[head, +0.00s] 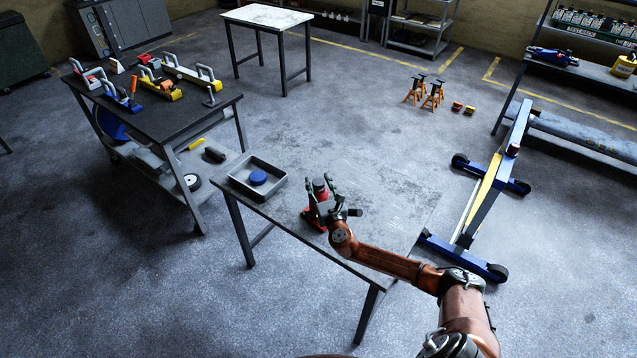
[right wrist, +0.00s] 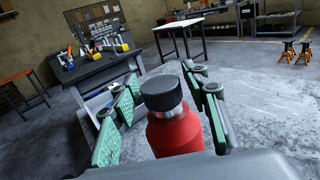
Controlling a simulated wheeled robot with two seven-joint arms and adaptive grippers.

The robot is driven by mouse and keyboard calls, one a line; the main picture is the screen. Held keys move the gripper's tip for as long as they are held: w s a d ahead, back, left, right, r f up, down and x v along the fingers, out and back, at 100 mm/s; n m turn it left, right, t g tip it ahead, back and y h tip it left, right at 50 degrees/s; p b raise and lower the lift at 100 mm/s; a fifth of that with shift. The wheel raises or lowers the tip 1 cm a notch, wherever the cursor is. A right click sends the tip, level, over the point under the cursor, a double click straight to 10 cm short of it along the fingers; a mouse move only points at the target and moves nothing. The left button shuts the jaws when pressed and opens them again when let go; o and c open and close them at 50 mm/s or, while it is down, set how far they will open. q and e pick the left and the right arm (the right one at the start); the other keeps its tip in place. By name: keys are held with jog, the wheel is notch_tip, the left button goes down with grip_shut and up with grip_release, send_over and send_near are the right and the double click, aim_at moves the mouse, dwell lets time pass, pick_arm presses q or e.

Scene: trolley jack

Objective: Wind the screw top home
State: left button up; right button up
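A red bottle (right wrist: 178,135) stands upright, with a black screw top (right wrist: 161,93) over a silver neck ring in the right wrist view. In the head view the bottle's dark top (head: 319,184) shows at the front table's near edge, partly covered by my gripper. My right gripper (head: 325,190) is open, its green-padded fingers on either side of the bottle in the right wrist view (right wrist: 160,82). The left pad stands clear of the bottle. I cannot tell whether the right finger touches it. Whether the top sits fully down cannot be told. My left gripper is out of view.
A grey tray (head: 240,181) with a blue round lid (head: 258,177) stands on the table's left end. The table (head: 385,190) is bare to the right. A dark workbench (head: 165,115) with clamps and tools is at the left. A blue crane (head: 486,195) stands on the right.

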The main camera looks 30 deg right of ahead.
jog(key=c, duration=0.9)
